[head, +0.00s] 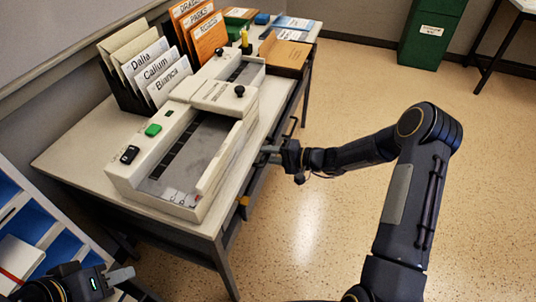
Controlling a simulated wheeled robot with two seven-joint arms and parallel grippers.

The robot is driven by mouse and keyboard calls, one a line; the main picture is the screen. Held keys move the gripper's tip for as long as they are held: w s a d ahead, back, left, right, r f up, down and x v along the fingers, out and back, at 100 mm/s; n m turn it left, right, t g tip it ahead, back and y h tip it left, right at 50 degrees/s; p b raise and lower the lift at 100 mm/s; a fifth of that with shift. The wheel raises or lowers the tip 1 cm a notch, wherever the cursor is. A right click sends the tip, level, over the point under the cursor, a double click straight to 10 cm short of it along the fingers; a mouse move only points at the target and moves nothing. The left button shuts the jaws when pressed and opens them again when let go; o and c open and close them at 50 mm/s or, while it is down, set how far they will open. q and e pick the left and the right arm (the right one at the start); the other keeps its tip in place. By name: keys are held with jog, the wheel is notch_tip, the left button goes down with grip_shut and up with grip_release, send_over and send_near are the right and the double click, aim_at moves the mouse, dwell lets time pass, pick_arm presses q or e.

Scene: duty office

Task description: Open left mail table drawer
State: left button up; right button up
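The mail table (70,158) runs along the wall, with its drawer side facing right in the head view. The left drawer front (255,183) is a dark strip under the tabletop, seen at a steep angle and partly hidden by my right gripper. My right gripper (266,154) is at this drawer side, just below the tabletop edge. Its fingertips are small and dark against the drawer, so I cannot tell whether they hold a handle. A second drawer (291,119) lies further back along the table. My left gripper (122,275) is low at the bottom left, away from the drawers.
A mail machine (190,150) covers much of the tabletop. A file sorter (128,90) with name cards, orange folders (206,36) and a brown box (284,57) stand behind it. A blue-and-white shelf (35,222) is at the left.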

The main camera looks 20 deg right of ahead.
grip_shut()
jog(key=f+b+v, duration=0.3)
jog(key=v, duration=1.4)
jog(key=d+f+b+v, duration=0.1)
jog(key=f+b+v, duration=0.2)
jog(key=v, duration=1.4)
jog(key=shift+s+d+f, duration=0.2)
jog(key=shift+s+f, duration=0.25)
jog(key=shift+s, duration=0.05)
grip_release()
